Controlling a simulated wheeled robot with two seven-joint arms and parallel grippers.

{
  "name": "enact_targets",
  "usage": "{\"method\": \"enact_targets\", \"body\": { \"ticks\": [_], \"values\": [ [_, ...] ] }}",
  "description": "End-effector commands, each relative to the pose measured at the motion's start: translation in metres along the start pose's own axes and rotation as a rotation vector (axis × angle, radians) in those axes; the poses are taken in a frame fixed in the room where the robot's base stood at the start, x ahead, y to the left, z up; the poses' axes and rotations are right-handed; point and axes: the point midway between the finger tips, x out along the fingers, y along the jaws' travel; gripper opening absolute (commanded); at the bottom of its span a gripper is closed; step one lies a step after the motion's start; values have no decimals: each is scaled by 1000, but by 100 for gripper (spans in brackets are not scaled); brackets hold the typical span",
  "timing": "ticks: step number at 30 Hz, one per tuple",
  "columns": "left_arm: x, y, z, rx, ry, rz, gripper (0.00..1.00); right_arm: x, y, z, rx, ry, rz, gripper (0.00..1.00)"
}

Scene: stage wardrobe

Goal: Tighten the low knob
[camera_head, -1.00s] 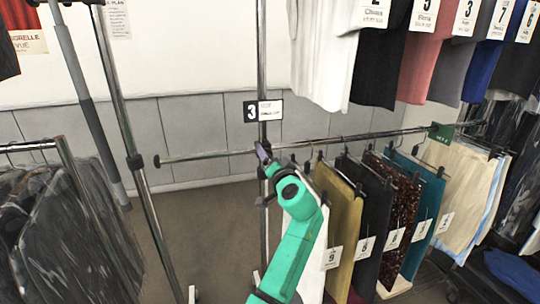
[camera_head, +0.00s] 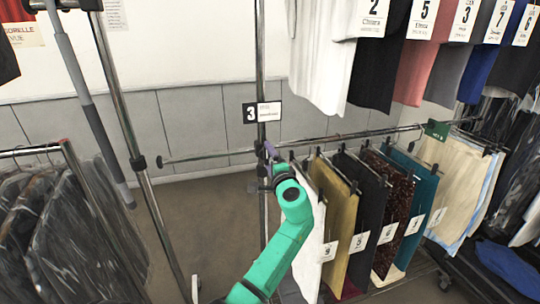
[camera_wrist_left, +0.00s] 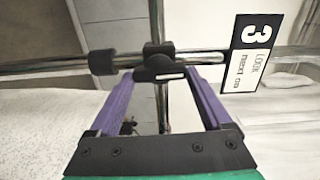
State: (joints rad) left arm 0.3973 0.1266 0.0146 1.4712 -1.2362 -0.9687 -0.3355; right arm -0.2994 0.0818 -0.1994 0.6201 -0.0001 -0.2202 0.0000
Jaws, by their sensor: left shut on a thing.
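The low knob (camera_wrist_left: 160,73) is a black wing-shaped piece with a pale stripe, in front of the upright post in the left wrist view. My left gripper (camera_wrist_left: 155,75) has its purple fingers on either side of the knob and is shut on it. In the head view, the gripper (camera_head: 269,152) is at the crossing of the chrome post (camera_head: 261,60) and the low rail (camera_head: 210,156), and its green wrist hides most of the knob. My right gripper is in neither view.
A "3" label (camera_head: 262,112) hangs on the post just above the gripper. Numbered trousers (camera_head: 342,215) hang close to the right of my arm, with more clothes (camera_head: 375,60) above. A rack of covered garments (camera_head: 75,230) stands at left. The floor (camera_head: 200,220) between is open.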

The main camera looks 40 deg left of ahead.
Motion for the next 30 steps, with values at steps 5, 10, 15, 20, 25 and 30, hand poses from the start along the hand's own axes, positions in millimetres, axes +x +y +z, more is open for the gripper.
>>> {"method": "enact_targets", "body": {
  "ticks": [5, 10, 15, 20, 25, 30],
  "values": [
    [2, -8, 2, 37, -4, -14, 27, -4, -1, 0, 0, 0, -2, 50],
    [2, -8, 2, 48, -4, -15, 27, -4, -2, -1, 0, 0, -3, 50],
    [2, -8, 2, 48, -4, -16, 27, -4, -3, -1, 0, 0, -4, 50],
    [2, -8, 2, 47, -3, -17, 98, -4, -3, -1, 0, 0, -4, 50],
    [1, -6, 1, 48, -3, -11, 100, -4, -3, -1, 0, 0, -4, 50],
    [-6, -2, 0, 49, -1, -8, 100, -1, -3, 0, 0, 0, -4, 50]
  ]
}}
